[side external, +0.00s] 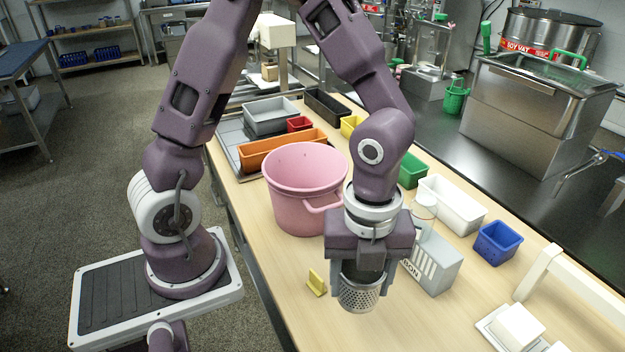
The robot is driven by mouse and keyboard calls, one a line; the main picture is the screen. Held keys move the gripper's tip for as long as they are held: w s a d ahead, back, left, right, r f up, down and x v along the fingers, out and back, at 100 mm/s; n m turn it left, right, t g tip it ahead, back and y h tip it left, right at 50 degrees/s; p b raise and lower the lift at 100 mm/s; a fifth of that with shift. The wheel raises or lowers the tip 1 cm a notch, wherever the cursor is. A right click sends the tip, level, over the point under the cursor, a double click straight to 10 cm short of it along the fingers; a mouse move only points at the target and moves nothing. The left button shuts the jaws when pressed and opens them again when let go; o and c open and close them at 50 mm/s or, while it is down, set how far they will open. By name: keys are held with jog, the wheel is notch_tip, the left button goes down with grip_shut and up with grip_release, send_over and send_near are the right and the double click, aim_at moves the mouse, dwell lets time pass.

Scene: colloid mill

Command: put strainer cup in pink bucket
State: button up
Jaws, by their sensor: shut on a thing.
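The strainer cup (358,293) is a silver perforated metal cup, seen in the side external view below my gripper. My gripper (360,280) points down and is shut on the cup, with a finger on each side of it. The cup's upper part is hidden by the gripper. The pink bucket (298,190) is large and open-topped, standing on the table up and to the left of my gripper. Its handle loop faces my gripper, and part of its right side is behind my arm. I cannot tell how high the cup is above the table.
A grey box with slots (434,262) stands just right of my gripper. A small yellow piece (317,282) lies to its left. A blue bin (497,242), white bin (452,204), green bin (411,170) and orange tray (280,149) stand around. The table's near front is mostly clear.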

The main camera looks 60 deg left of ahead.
jog(key=r, duration=0.6)
jog(key=shift+w+a, duration=0.15)
jog(key=shift+w, duration=0.05)
jog(key=w+a+n, duration=0.9)
jog(key=a, duration=0.5)
jog(key=s+a+n, duration=0.1)
jog(key=a+n, duration=0.9)
jog(key=a, duration=1.1)
jog(key=f, duration=2.1)
jog(key=shift+s+a+f, duration=0.1)
jog(key=shift+s+a, duration=0.1)
jog(key=shift+a, duration=0.15)
jog(key=shift+f, duration=0.1)
jog(key=o, duration=1.4)
jog(key=shift+o, duration=0.2)
